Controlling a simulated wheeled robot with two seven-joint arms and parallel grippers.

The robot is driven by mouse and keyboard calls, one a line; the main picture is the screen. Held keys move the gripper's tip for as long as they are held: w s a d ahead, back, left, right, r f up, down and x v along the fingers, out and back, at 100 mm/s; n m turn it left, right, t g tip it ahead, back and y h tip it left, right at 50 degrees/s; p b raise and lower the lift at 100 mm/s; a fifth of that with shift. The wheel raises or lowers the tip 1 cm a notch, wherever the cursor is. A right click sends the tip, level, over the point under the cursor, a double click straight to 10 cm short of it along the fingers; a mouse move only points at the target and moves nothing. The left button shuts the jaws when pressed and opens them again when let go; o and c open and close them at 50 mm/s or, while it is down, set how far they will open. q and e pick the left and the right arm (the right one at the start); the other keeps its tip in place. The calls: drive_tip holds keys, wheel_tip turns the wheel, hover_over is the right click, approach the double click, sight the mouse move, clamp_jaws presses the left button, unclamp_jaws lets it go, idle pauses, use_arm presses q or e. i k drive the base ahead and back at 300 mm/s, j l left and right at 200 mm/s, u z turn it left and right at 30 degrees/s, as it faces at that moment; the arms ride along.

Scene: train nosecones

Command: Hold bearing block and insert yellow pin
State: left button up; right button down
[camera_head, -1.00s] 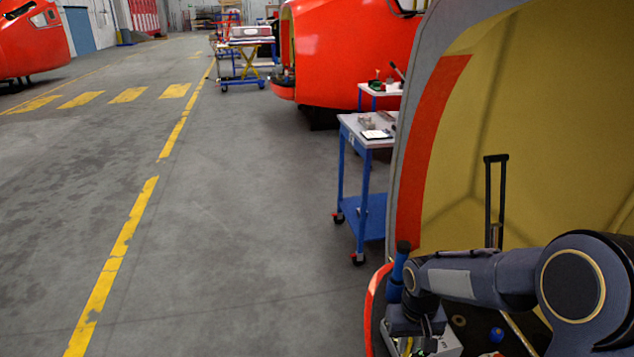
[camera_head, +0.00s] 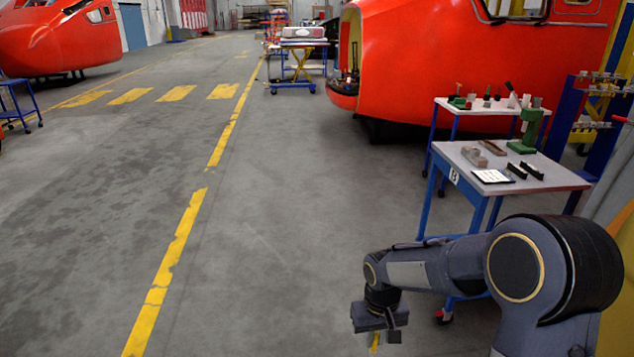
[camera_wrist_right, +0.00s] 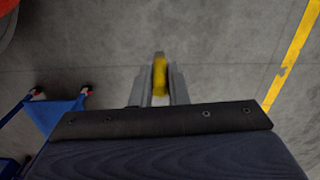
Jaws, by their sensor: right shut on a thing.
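My right gripper (camera_head: 376,334) hangs over open floor in the head view, below its dark wrist. In the right wrist view, its two grey fingers (camera_wrist_right: 159,88) are shut on a yellow pin (camera_wrist_right: 159,70), which sits lengthwise between them. A small bit of the yellow pin (camera_head: 376,342) also shows under the gripper in the head view. My left gripper is in neither view. Small grey-brown blocks (camera_head: 474,157) lie on the worktable; I cannot tell whether one is the bearing block.
A blue-legged worktable (camera_head: 560,181) stands right of centre, behind my right arm. It carries a paper sheet (camera_head: 491,176), black pieces and a green tool (camera_head: 526,131). A second table (camera_head: 445,104) and a red nosecone (camera_head: 440,60) are behind.

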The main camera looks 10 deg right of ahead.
sight(473, 160)
drive_tip(key=i+l+z, duration=0.15)
drive_tip(key=i+z, duration=0.25)
drive_tip(key=i, duration=0.15)
drive_tip(key=i+z, duration=0.45)
drive_tip(key=i, duration=0.15)
drive_tip(key=i+j+z, duration=0.2)
drive_tip(key=i+z, duration=0.2)
drive_tip(key=i, duration=0.15)
